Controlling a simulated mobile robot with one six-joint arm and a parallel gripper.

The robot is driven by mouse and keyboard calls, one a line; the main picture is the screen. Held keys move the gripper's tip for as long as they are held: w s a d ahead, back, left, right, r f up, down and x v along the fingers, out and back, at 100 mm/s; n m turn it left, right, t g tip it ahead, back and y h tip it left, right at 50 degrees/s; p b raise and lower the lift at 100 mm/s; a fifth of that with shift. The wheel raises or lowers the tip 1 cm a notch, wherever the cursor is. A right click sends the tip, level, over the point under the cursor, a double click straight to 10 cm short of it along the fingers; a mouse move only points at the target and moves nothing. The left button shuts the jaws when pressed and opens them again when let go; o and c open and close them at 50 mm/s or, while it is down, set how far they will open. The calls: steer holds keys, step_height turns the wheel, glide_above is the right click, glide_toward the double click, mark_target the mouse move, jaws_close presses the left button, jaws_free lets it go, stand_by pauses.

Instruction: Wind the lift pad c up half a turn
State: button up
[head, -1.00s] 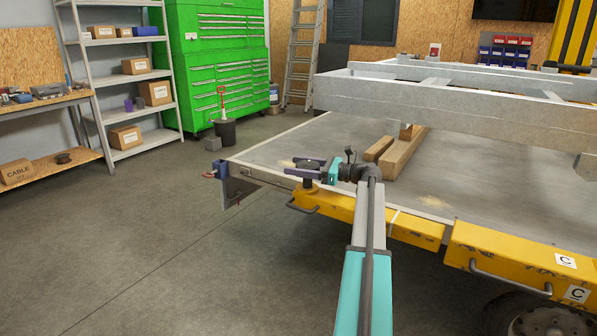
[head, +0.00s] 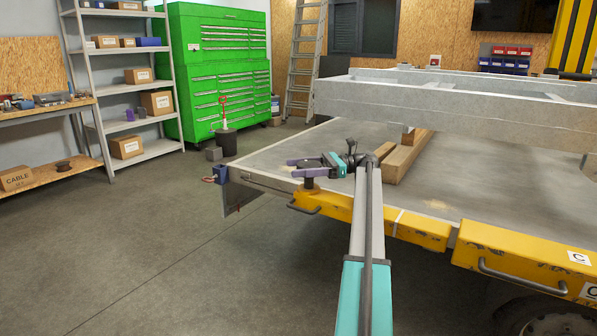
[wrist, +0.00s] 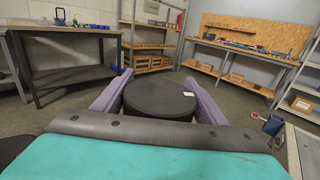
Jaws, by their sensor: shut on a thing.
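The lift pad (wrist: 158,97) is a round black disc with a small white mark near its right edge in the wrist view. My gripper (wrist: 156,103) is shut on it, with a purple finger against each side of the disc. In the head view my gripper (head: 301,167) is at the trailer's near left corner, above the yellow side beam. A short dark post (head: 308,184) shows under the fingers. The pad's top is hard to make out between the fingers there.
Grey beams (head: 440,105) lie across the trailer deck (head: 265,160), with wooden blocks (head: 405,160) beneath them. A blue bracket with a red hook (head: 218,176) hangs at the deck corner. Floor to the left is clear.

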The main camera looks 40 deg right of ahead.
steer(key=shift+f, duration=0.3)
steer(key=o, duration=1.1)
steer(key=shift+d, duration=0.1)
steer(key=shift+c, duration=0.2)
steer(key=shift+r, duration=0.1)
steer(key=shift+r, duration=0.1)
steer(key=shift+r+p, duration=0.3)
steer(key=shift+r, duration=1.2)
steer(key=shift+s+r, duration=0.15)
steer(key=shift+r, duration=0.05)
steer(key=s+a+b, duration=0.2)
steer(key=s+b, duration=0.1)
steer(key=s+a+b, duration=0.3)
steer(key=shift+s+a+r, duration=0.15)
steer(key=shift+s, duration=0.1)
